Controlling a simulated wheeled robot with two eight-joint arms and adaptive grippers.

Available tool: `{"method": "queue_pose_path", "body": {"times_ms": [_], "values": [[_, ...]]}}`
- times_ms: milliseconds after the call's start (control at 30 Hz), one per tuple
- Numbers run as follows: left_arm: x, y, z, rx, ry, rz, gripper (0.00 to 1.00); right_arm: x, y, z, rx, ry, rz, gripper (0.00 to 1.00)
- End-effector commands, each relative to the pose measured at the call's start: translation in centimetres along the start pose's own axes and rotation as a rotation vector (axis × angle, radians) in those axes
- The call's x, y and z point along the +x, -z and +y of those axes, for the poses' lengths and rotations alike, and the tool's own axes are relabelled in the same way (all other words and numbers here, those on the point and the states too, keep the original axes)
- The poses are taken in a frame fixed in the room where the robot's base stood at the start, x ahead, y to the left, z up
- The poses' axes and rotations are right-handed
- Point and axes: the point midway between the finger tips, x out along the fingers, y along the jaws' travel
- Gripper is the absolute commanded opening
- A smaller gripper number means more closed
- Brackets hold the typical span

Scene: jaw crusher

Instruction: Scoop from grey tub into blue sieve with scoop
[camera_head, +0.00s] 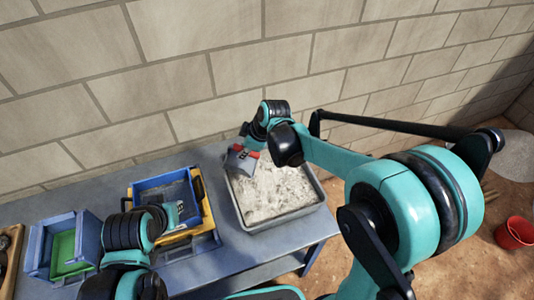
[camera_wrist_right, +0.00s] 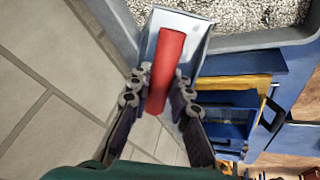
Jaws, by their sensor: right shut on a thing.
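The grey tub (camera_head: 317,186) stands on the table, filled with pale grey grains. My right gripper (camera_head: 254,149) is above the tub's left back corner and is shut on the red handle of the scoop (camera_head: 240,162). In the right wrist view the gripper (camera_wrist_right: 159,92) clasps the red handle, with the scoop's metal pan (camera_wrist_right: 195,31) beyond it. The blue sieve (camera_head: 160,181) sits on a yellow frame left of the tub. My left gripper (camera_head: 174,214) is at the sieve's front right; its jaws are too small to read.
A blue bin with a green inside (camera_head: 63,247) stands at the table's left. A brick wall (camera_head: 190,60) rises close behind the table. A red bucket (camera_head: 515,233) is on the ground at right. The table (camera_head: 228,262) is bare in front of the tub.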

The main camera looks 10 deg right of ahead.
Motion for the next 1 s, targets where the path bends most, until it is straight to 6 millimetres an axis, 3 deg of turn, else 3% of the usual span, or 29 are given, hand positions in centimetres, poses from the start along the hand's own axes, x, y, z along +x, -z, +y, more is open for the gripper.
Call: {"method": "queue_pose_path", "body": {"times_ms": [100,233,1000], "values": [[0.1,0.0,0.0,0.0,0.0,0.0,0.14,0.2,0.8,-0.1,-0.024,0.013,0.017,0.0],[0.6,-0.4,0.0,0.0,0.0,0.0,0.14,0.8,0.3,-0.2,-0.027,0.016,0.028,0.0],[5.5,-4.0,0.0,0.0,0.0,0.0,0.14,5.7,-6.7,-1.2,-0.012,0.016,0.098,0.0]]}}
